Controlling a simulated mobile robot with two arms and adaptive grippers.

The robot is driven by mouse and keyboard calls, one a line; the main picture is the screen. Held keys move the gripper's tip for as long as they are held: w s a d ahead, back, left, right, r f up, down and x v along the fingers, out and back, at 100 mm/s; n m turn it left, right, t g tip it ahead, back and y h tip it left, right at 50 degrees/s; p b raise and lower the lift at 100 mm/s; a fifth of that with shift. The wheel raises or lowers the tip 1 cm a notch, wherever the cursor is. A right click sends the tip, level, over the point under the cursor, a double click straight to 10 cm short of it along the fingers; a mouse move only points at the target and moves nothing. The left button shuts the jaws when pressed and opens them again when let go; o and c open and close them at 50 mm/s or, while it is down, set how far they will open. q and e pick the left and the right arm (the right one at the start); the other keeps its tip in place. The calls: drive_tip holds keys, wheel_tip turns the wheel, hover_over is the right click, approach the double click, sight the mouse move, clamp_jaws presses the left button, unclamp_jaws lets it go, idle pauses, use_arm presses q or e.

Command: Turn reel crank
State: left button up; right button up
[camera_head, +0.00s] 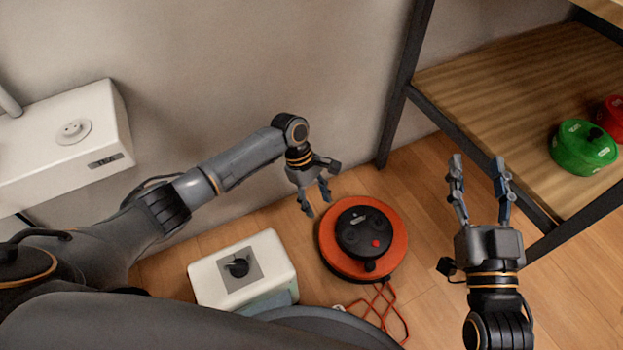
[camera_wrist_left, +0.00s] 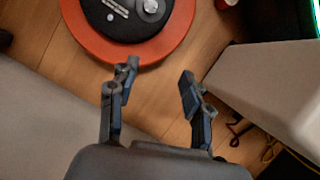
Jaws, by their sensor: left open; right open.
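The cable reel (camera_head: 328,249) lies flat on the wooden floor, an orange disc with a black centre (camera_head: 362,232) that carries a red button. A small black knob (camera_head: 369,266) sticks up near its front edge; I cannot tell for sure that it is the crank handle. My left gripper (camera_head: 318,200) is open and empty, just left of and behind the reel in the head view. In the left wrist view the reel (camera_wrist_left: 166,42) is at the top, beyond the open left fingers (camera_wrist_left: 155,82). My right gripper (camera_head: 481,172) is open and empty, right of the reel.
A white box with a black knob (camera_head: 210,278) stands left of the reel. An orange cable (camera_head: 384,308) lies in front of it. A wooden shelf (camera_head: 490,95) holds green (camera_head: 583,150) and red (camera_head: 611,118) round objects. A white unit (camera_head: 50,150) is at the left wall.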

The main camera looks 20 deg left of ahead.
use_arm(q)
drive_tip(key=shift+p+v, duration=1)
drive_tip(key=shift+v, duration=1.3)
drive_tip(key=shift+d, duration=0.1)
